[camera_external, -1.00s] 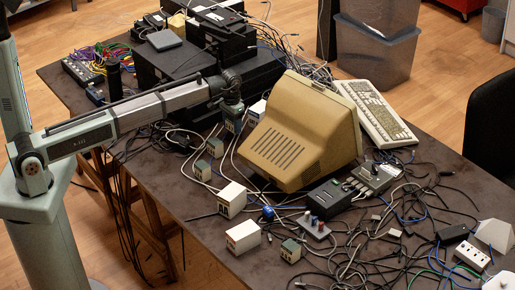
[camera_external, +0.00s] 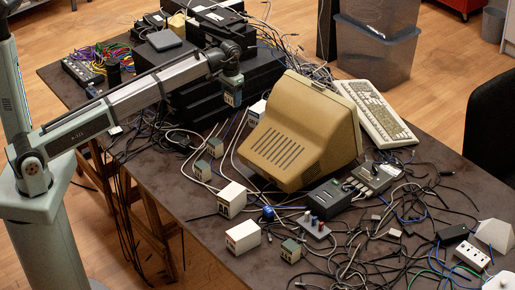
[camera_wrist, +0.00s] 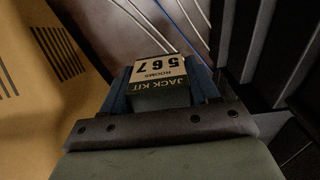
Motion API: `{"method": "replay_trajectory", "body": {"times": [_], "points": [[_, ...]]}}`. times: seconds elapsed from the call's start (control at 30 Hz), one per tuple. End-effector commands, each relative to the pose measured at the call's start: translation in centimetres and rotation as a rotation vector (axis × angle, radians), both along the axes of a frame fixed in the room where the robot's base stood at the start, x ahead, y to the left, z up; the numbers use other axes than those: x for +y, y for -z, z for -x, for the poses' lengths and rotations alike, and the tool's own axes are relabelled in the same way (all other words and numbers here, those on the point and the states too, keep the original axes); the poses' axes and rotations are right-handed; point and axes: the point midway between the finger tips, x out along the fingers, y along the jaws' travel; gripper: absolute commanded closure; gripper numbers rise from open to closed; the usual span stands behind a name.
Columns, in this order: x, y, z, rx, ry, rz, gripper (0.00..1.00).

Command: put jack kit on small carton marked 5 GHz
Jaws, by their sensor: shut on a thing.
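My gripper (camera_external: 231,78) is shut on the jack kit (camera_wrist: 160,82), a small dark green box with a pale label reading "JACK KIT", "567" and "ROOMS". In the external view the jack kit (camera_external: 232,97) hangs upright from my gripper, above the table and left of the monitor. Small white cartons stand on the table: one (camera_external: 231,199) left of the monitor, another (camera_external: 243,237) nearer the front and a third (camera_external: 257,112) behind the monitor's left side. Their markings are too small to read, so I cannot tell which says 5 GHz.
The beige monitor (camera_external: 300,135) stands right of my gripper. Black stacked equipment (camera_external: 190,105) is close behind and left. Small grey-green boxes (camera_external: 202,171) (camera_external: 290,250) stand among loose cables. Bare table shows around the front cartons; the right side is crowded with cables.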

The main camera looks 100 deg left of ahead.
Motion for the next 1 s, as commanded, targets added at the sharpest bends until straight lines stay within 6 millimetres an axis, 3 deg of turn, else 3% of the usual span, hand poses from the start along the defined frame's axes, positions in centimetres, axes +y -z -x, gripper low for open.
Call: {"method": "replay_trajectory", "body": {"times": [0.07, 0.33, 0.67, 1.0], "points": [[0.1, -2.2, -0.1, -0.002, 0.000, -0.002, 0.74], [0.1, -7.1, -0.1, -0.001, 0.000, -0.001, 0.74], [-7.1, -6.8, -3.7, 0.001, 0.106, 0.001, 0.74], [-18.8, -6.7, -8.1, 0.000, 0.273, 0.000, 0.74]]}}
